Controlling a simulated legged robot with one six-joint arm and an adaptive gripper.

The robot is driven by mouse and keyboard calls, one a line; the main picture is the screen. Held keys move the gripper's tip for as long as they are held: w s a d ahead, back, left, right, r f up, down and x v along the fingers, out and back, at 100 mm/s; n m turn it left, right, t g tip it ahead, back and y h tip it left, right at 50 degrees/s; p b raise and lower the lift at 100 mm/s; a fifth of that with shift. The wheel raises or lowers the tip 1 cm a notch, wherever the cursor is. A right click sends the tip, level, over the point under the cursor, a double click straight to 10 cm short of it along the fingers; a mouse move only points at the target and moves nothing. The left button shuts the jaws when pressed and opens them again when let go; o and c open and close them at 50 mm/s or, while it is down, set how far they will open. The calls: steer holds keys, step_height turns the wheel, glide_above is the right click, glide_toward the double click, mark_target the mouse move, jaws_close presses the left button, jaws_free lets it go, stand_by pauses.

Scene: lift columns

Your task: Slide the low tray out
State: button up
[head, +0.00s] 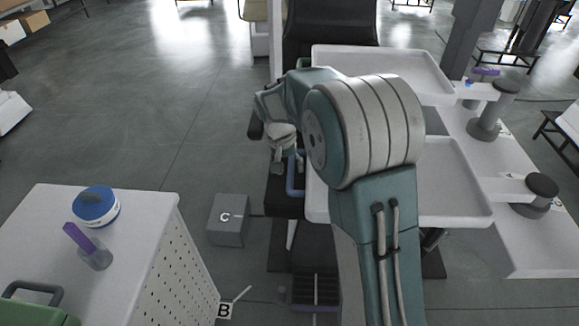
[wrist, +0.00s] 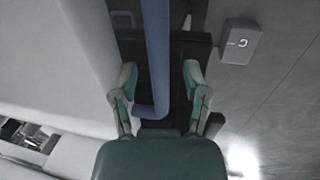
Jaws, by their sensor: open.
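Two white trays show in the head view: a front one (head: 455,213), partly hidden behind my arm, and a back one (head: 395,62). I cannot tell their heights for sure. A blue bar handle (head: 294,180) shows at the left side of the front tray, partly hidden by my arm. My gripper (head: 286,167) is at this handle, pointing down. In the wrist view my gripper (wrist: 159,76) is open, with one finger on each side of the blue handle (wrist: 156,50). A gap shows between each fingertip and the bar.
A grey box marked C (head: 228,222) stands on the floor left of the handle. Grey-capped posts (head: 542,188) stand at the right. Floor between cabinet and trays is mostly clear.

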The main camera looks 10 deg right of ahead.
jaws_close()
steer(key=w+a, duration=0.2)
steer(key=a, duration=0.5)
steer(key=w+a, duration=0.2)
steer(key=a, duration=0.4)
steer(key=shift+w+a, duration=0.25)
steer(key=shift+a, duration=0.15)
steer(key=shift+f, duration=0.1)
jaws_free()
